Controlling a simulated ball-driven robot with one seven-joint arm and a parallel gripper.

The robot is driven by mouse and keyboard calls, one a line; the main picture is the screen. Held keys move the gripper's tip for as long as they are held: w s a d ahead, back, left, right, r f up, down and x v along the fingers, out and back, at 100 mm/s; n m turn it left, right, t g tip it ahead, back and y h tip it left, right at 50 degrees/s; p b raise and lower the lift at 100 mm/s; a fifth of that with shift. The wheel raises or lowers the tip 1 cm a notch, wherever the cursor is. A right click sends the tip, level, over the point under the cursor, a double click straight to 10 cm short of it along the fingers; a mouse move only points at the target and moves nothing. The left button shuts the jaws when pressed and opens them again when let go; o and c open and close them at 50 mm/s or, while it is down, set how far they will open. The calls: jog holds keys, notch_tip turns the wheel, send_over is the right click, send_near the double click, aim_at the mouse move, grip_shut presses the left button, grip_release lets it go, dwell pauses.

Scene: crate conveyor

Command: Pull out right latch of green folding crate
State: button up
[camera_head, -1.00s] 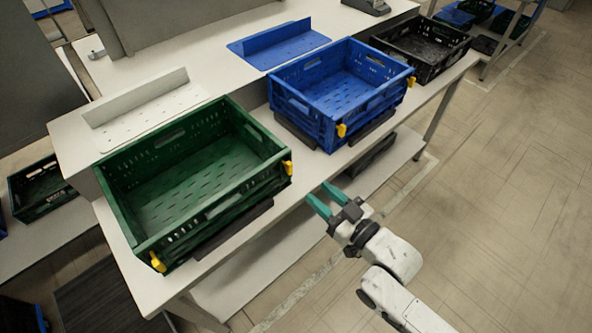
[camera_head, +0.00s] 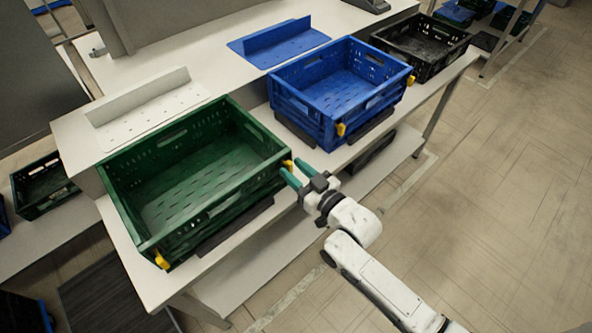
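The green folding crate (camera_head: 205,217) stands open and upright on the white table. Its right latch (camera_head: 288,165) is a small yellow tab at the near right corner, partly hidden by my gripper. Its left yellow latch (camera_head: 161,260) is at the near left corner. My gripper (camera_head: 294,170) has teal fingers pointing toward the right latch. The fingers are apart, one on the near side of the latch and one beyond it. I cannot tell whether they touch the latch.
A blue crate (camera_head: 302,121) with yellow latches stands right of the green crate, close to my gripper. A black crate (camera_head: 412,62) is farther right. A lower shelf (camera_head: 262,262) runs under the table edge. The floor at right is clear.

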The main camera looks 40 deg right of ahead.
grip_shut()
dwell(0.4)
jog(key=shift+s, duration=0.8)
jog(key=shift+o, duration=0.4)
grip_release()
jog(key=s+b, duration=0.2)
jog(key=s, duration=0.8)
jog(key=shift+s+a, duration=0.2)
jog(key=shift+s, duration=0.2)
